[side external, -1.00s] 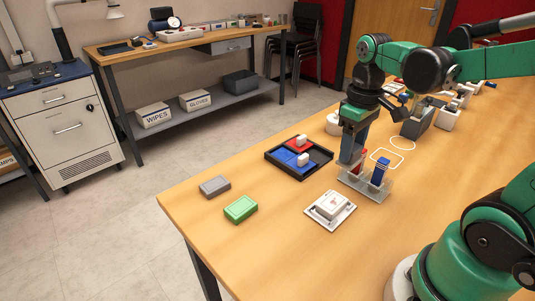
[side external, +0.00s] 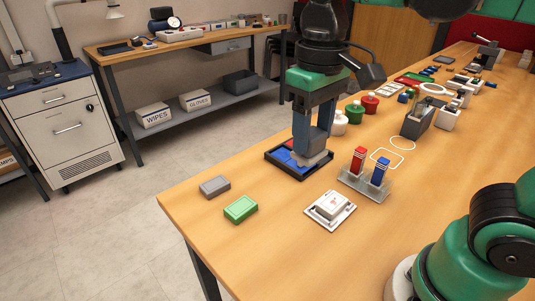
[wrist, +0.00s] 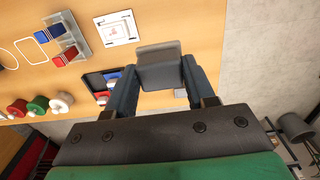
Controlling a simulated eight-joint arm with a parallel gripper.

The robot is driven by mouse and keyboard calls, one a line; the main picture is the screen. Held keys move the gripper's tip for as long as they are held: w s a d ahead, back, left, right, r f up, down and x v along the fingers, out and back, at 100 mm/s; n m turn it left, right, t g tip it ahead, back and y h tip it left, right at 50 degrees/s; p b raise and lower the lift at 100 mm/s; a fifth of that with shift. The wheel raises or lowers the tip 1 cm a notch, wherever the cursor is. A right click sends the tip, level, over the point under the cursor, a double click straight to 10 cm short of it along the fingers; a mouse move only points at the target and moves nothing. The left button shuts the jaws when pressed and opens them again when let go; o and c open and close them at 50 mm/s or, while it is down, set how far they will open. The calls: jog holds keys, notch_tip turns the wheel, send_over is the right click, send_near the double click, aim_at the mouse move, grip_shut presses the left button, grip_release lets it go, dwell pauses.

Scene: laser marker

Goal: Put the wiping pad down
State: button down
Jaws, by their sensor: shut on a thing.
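My gripper (side external: 312,150) points down and is shut on a grey wiping pad (side external: 314,160). The pad (wrist: 160,68) shows between the two fingers in the wrist view. In the side view it overlaps the black tray (side external: 272,157) with red and blue areas; whether it touches anything there I cannot tell.
A stand (side external: 366,187) with a red and a blue upright piece is right of my gripper. A white plate (side external: 330,210) with a white block is in front. A grey block (side external: 214,186) and a green block (side external: 240,209) lie at left. Red, green and white round pieces (side external: 354,111) stand behind.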

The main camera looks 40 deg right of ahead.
jog(key=shift+s+a+r, duration=0.3)
jog(key=shift+a, duration=0.2)
jog(key=shift+a+f, duration=0.15)
jog(key=shift+f, duration=0.15)
notch_tip(320, 180, down, 19)
jog(key=shift+s+f, duration=0.1)
jog(key=shift+c, duration=1.5)
grip_release()
jog(key=shift+f, duration=0.1)
